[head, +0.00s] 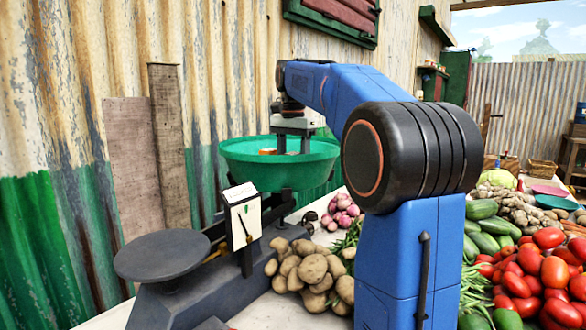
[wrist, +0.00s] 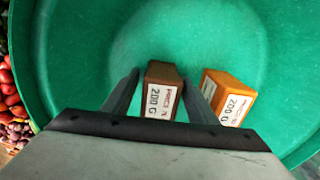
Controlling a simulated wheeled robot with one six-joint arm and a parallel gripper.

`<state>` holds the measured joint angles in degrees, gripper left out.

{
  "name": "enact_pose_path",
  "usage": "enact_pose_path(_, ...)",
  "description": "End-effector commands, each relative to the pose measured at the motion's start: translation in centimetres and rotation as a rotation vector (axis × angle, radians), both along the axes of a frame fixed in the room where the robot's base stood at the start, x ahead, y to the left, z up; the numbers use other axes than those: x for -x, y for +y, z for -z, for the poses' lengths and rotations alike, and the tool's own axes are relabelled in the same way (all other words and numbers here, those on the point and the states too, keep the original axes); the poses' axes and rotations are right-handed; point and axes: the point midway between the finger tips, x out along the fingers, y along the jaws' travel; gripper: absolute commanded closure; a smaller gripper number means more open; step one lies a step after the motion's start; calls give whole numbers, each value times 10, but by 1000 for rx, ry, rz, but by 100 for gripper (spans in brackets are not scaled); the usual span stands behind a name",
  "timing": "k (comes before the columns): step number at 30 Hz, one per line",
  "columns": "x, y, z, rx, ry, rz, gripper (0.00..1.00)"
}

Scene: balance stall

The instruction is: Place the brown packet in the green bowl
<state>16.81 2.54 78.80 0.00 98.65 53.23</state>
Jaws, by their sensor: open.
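The green bowl (head: 250,170) sits on the raised pan side of a dark balance scale in the head view; its green inside (wrist: 90,40) fills most of the wrist view. The brown packet (wrist: 163,85), labelled 200 G, stands in the bowl between my gripper's fingers. An orange packet (wrist: 228,92), also labelled 200 G, lies in the bowl just right of the right finger. My gripper (wrist: 164,80) is open and points down into the bowl, a finger on either side of the brown packet. In the head view the bowl's rim hides the fingertips.
The balance scale (head: 202,290) has an empty dark flat plate (head: 162,255) at the left and a dial (head: 243,217) in the middle. Potatoes (head: 312,270), onions (head: 341,213) and tomatoes (head: 545,275) lie around it. A corrugated wall (head: 225,60) stands close behind.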

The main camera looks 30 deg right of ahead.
Motion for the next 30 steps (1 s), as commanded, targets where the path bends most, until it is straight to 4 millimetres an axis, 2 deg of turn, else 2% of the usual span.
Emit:
enact_pose_path(7,-1,0,-13,1,-1,0,47)
enact_pose_path(21,-1,0,-96,0,-2,0,47)
enact_pose_path(30,0,0,-120,1,-1,0,47)
